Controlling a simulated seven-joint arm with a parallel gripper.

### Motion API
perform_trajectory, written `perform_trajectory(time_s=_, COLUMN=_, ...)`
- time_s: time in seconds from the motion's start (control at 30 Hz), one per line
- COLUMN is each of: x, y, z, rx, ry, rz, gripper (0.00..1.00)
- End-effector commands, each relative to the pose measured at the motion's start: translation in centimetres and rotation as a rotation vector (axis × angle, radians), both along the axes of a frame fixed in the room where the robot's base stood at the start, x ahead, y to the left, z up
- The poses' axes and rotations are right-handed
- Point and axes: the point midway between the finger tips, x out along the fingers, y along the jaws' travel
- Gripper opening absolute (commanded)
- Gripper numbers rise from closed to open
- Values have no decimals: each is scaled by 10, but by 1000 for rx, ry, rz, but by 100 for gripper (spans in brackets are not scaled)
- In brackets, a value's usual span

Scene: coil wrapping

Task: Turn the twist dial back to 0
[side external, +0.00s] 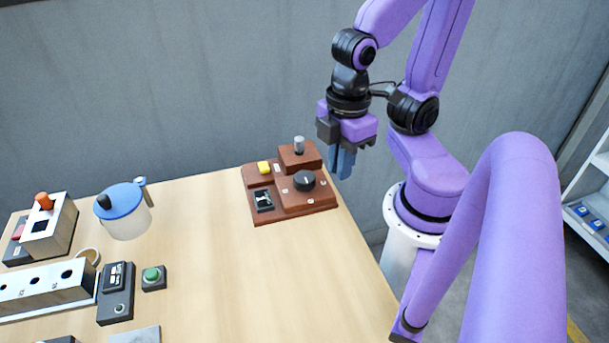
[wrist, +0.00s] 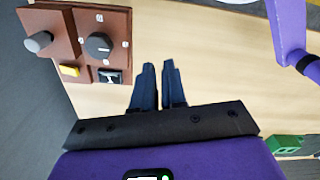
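The twist dial (side external: 304,181) is a round black knob on a reddish-brown control box (side external: 263,213), near the table's far right corner. The dial also shows in the wrist view (wrist: 99,45), at upper left, with a pale pointer mark. Small white labels sit around it, too small to read. My gripper (side external: 341,172) points down, to the right of the box and above its level in the side view. In the wrist view its two dark blue fingers (wrist: 158,66) stand a narrow gap apart with nothing between them. They are clear of the dial.
The box also carries a grey knob (side external: 299,146), a yellow button (side external: 264,167) and a black switch (side external: 263,200). A blue-lidded jug (side external: 124,212), a green button box (side external: 153,277) and other devices stand at left. The table's middle (side external: 215,240) is clear.

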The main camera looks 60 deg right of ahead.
Motion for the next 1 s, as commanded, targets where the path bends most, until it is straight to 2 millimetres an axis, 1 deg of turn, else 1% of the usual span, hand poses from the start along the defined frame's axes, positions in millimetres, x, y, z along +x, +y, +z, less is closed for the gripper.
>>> perform_trajectory(time_s=0.03, x=1, y=0, z=0, rx=-2, ry=1, rz=-5, gripper=29)
perform_trajectory(time_s=0.07, x=2, y=0, z=1, rx=-3, ry=2, rz=-13, gripper=39)
perform_trajectory(time_s=0.1, x=5, y=0, z=1, rx=-7, ry=6, rz=-28, gripper=52)
perform_trajectory(time_s=0.17, x=11, y=1, z=3, rx=-18, ry=14, rz=-64, gripper=72)
perform_trajectory(time_s=0.2, x=17, y=1, z=5, rx=-27, ry=22, rz=-96, gripper=74)
perform_trajectory(time_s=0.37, x=48, y=0, z=13, rx=-75, ry=68, rz=-273, gripper=74)
perform_trajectory(time_s=0.57, x=88, y=-8, z=24, rx=-133, ry=140, rz=-504, gripper=74)
perform_trajectory(time_s=0.8, x=132, y=-25, z=37, rx=-189, ry=243, rz=-778, gripper=74)
perform_trajectory(time_s=1.0, x=160, y=-44, z=46, rx=-219, ry=326, rz=-970, gripper=74)
